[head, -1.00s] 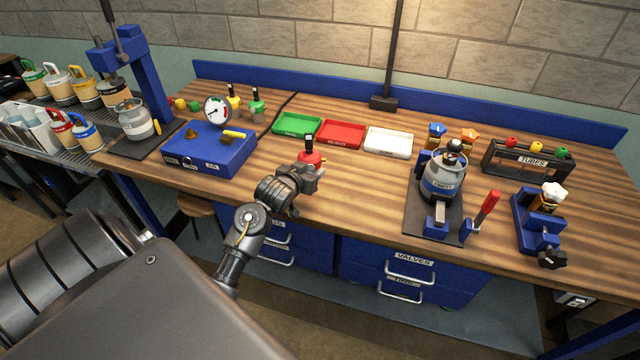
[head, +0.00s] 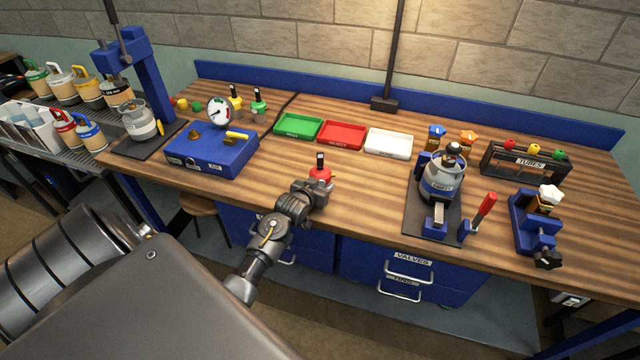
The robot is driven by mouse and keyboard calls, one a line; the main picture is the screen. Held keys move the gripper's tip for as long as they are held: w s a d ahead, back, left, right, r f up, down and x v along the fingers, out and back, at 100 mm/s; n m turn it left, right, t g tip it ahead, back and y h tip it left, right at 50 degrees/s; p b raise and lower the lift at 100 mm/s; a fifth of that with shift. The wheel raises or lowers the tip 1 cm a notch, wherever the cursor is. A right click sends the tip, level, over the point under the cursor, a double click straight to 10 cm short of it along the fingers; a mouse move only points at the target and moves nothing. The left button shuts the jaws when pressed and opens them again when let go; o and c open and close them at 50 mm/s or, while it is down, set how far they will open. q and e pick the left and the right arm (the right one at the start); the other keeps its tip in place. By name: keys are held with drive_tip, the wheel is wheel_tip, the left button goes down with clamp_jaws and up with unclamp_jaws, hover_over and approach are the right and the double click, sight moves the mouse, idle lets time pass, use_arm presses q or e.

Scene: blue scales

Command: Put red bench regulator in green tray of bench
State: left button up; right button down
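The red bench regulator (head: 320,173), red with a black top, is upright at the front middle of the bench. My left gripper (head: 320,187) is at its near side and appears shut on it; the fingertips are largely hidden. I cannot tell whether the regulator touches the bench top. The green tray (head: 298,126) is at the back middle of the bench, beyond the regulator and slightly left, and looks empty. My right gripper is not in view.
A red tray (head: 342,135) and a white tray (head: 388,143) stand right of the green one. A blue box with a gauge (head: 211,152) is to the left. A grey cylinder on a stand (head: 443,181) is to the right. Bare wood lies between regulator and trays.

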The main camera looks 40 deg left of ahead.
use_arm(q)
drive_tip(key=shift+f, duration=0.1)
drive_tip(key=o, duration=1.2)
drive_tip(key=shift+c, duration=0.2)
drive_tip(key=shift+o, duration=0.4)
